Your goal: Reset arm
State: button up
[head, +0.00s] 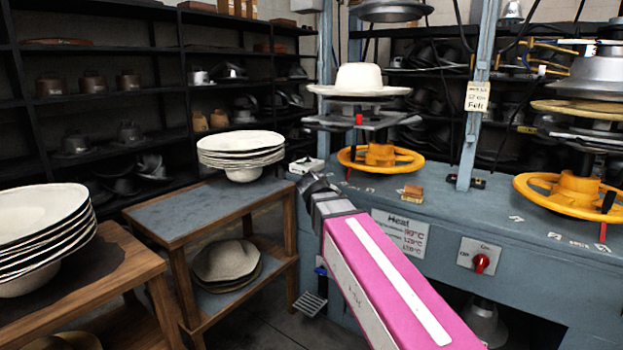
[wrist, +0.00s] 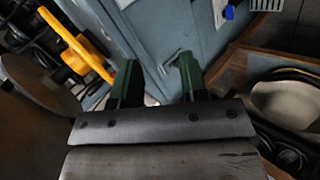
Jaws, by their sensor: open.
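My gripper (wrist: 157,82) shows in the wrist view with its two green fingers apart and nothing between them. In the head view my pink arm reaches up from the lower right, and its dark end (head: 318,190) is in front of the press bench, right of the small table. The fingers are hard to make out there. A white hat (head: 360,78) sits brim down on the press plate above the yellow handwheel (head: 380,158), apart from my gripper.
A stack of white hats (head: 241,145) lies on the small table (head: 190,212). Another stack (head: 40,222) is on the wooden table at left. The blue press bench (head: 450,225) has a red switch (head: 481,262). Dark shelves stand behind.

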jog(key=s+d+f+m+g+y, duration=0.2)
jog(key=s+f, duration=0.3)
jog(key=f, duration=0.4)
jog(key=s+d+f+m+g+y, duration=0.2)
jog(key=s+d+f, duration=0.3)
jog(key=f, duration=0.5)
jog(key=s+d+f+m+g+y, duration=0.2)
jog(key=s+d+f+m+g, duration=0.1)
jog(key=f, duration=0.7)
jog(key=shift+s+d+m, duration=0.4)
jog(key=shift+s+d, duration=0.05)
jog(key=shift+s, duration=0.55)
